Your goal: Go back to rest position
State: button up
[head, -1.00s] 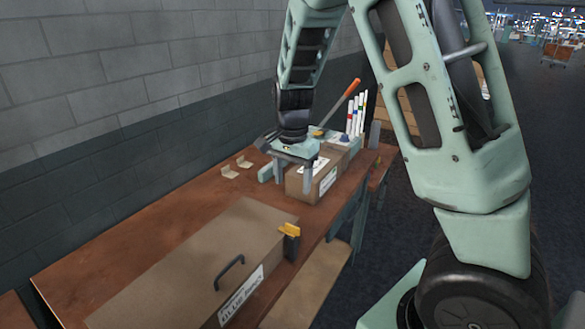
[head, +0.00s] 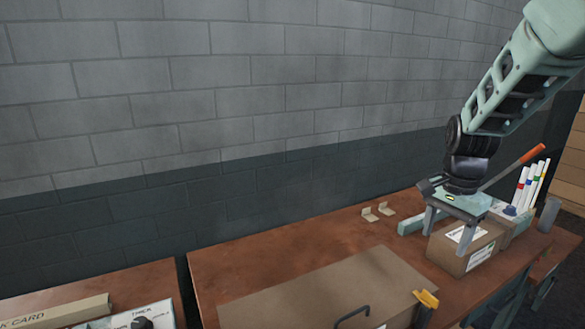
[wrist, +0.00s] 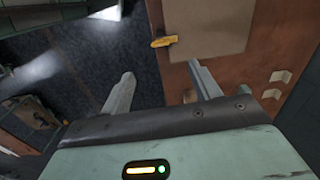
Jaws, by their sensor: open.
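My gripper (head: 448,222) is open, its two fingers pointing down and apart. In the head view it hangs at the right, in front of a small labelled cardboard box (head: 454,254) on the wooden bench (head: 225,262). In the wrist view my gripper (wrist: 165,85) has nothing between its fingers. Whether it touches the box cannot be told.
A large brown case (head: 290,300) with a black handle and a yellow-topped item (head: 426,299) occupy the bench front. Marked tubes (head: 530,188) and an orange-handled lever (head: 520,165) stand at the right. Two small tan brackets (head: 378,211) lie near the wall. Another table is at left.

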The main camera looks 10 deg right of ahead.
jog(key=s+a+n+y+b, duration=0.1)
jog(key=s+a+n, duration=0.5)
jog(key=a, duration=0.3)
jog(key=s+a+n+b, duration=0.1)
jog(key=s+a+n, duration=0.5)
jog(key=a, duration=0.3)
jog(key=s+a+f+n, duration=0.2)
jog(key=s+a+n, duration=0.3)
jog(key=s+n, duration=0.4)
jog(key=s, duration=0.3)
jog(key=shift+a+h, duration=0.15)
jog(key=shift+h, duration=0.15)
